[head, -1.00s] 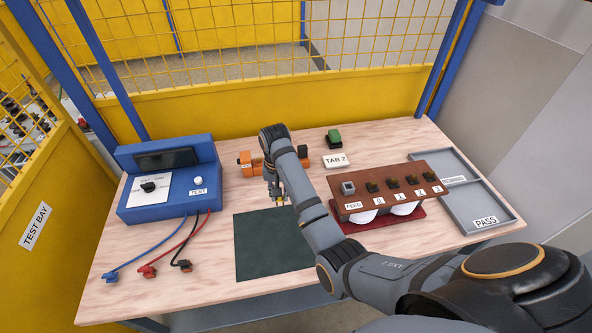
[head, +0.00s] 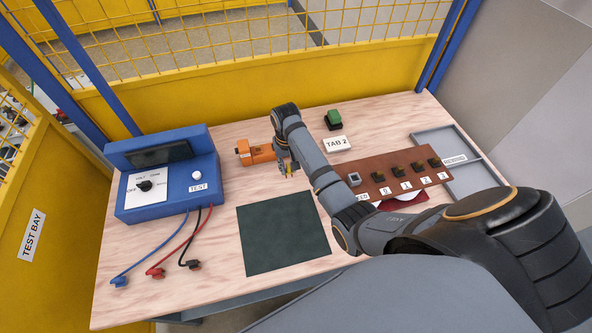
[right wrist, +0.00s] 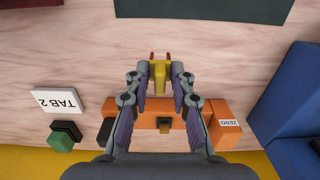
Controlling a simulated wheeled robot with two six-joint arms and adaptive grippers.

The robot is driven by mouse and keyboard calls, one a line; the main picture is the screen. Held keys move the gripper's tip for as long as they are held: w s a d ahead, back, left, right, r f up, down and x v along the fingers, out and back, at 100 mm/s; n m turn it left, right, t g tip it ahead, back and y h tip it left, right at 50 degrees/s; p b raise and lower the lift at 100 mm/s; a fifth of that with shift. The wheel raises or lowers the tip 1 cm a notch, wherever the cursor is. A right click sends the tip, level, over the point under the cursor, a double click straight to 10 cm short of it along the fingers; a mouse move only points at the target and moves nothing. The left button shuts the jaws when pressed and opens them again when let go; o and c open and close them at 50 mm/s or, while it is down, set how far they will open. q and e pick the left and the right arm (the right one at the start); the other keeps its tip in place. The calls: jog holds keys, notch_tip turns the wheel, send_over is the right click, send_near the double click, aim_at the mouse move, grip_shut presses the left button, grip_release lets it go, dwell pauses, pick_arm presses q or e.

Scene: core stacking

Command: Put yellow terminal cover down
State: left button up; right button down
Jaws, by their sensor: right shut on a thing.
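The yellow terminal cover (right wrist: 160,77) is between the fingertips of my right gripper (right wrist: 160,68) in the right wrist view. In the head view my right gripper (head: 289,171) points down between the orange device and the dark mat, with a small bit of yellow at its tips. The gripper is shut on the cover. The orange device (head: 258,153), labelled ZERO in the right wrist view, lies behind it, partly hidden by my arm. The height of the cover above the table is hard to tell. My left gripper is not in view.
The dark green mat (head: 284,235) lies bare at the front. A blue tester (head: 168,183) with leads stands left. A TAB 2 card (head: 337,144), green-topped block (head: 333,119), brown rack (head: 405,177) and grey tray (head: 431,137) are right.

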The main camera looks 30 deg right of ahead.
jog(key=shift+s+d+f, duration=0.2)
jog(key=shift+d+f, duration=0.3)
jog(key=shift+d, duration=0.1)
jog(key=shift+d+f, duration=0.1)
jog(key=shift+f, duration=0.2)
jog(key=shift+s+d+f, duration=0.1)
jog(key=shift+d+f, duration=0.05)
jog(key=shift+f, duration=0.15)
jog(key=f, duration=0.2)
jog(key=shift+s+d+f, duration=0.1)
jog(key=shift+d+f, duration=0.2)
jog(key=shift+f, duration=0.6)
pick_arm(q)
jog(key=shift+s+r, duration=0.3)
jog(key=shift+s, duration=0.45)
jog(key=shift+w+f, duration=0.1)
pick_arm(e)
jog(key=c, duration=1.1)
grip_release()
jog(key=shift+c, duration=0.2)
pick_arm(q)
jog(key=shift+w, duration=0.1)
